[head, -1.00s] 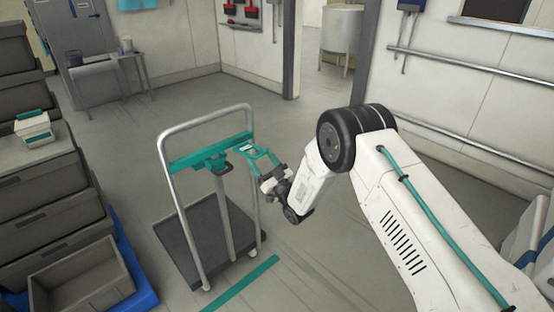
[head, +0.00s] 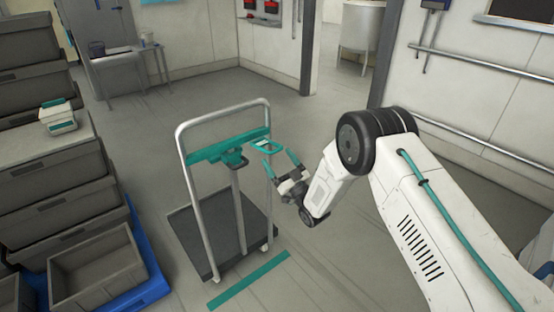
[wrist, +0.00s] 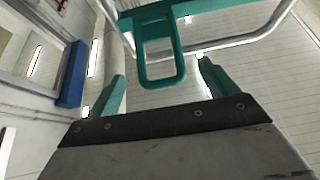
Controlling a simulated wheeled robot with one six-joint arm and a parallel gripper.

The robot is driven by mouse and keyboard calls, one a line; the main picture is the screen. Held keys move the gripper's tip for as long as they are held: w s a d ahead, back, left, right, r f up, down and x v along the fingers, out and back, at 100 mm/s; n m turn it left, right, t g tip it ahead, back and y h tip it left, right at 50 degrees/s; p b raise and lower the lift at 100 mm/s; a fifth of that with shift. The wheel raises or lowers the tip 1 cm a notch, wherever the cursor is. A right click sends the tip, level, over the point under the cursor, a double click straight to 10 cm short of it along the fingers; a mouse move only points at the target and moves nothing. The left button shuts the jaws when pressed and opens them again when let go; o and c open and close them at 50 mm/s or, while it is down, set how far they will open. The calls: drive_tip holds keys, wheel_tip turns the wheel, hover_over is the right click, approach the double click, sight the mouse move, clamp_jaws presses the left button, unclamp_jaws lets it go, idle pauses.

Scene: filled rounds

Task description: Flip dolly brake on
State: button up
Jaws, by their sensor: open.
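The dolly is a dark flat platform (head: 190,240) with an upright silver tube handle (head: 184,165). A teal crossbar (head: 207,152) spans the handle. A teal loop-shaped lever (head: 267,146) sticks out from the crossbar's right end; I take it to be the brake. In the wrist view the loop (wrist: 146,70) sits ahead of my fingers, roughly between them and a little beyond their tips. My gripper (head: 281,163) has teal fingers, is open and empty, and is just right of and below the loop. I see no clear contact.
Grey crates (head: 95,270) on a blue base and stacked bins stand at the left. A teal strip (head: 250,280) lies on the floor in front of the dolly. A small table (head: 125,65) is at the back left. A wall with rails (head: 480,68) is at the right. Floor behind the dolly is clear.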

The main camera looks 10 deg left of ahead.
drive_tip(key=v, duration=0.6)
drive_tip(key=shift+s+d+f, duration=0.2)
drive_tip(key=shift+s+f, duration=0.05)
drive_tip(key=shift+f, duration=0.05)
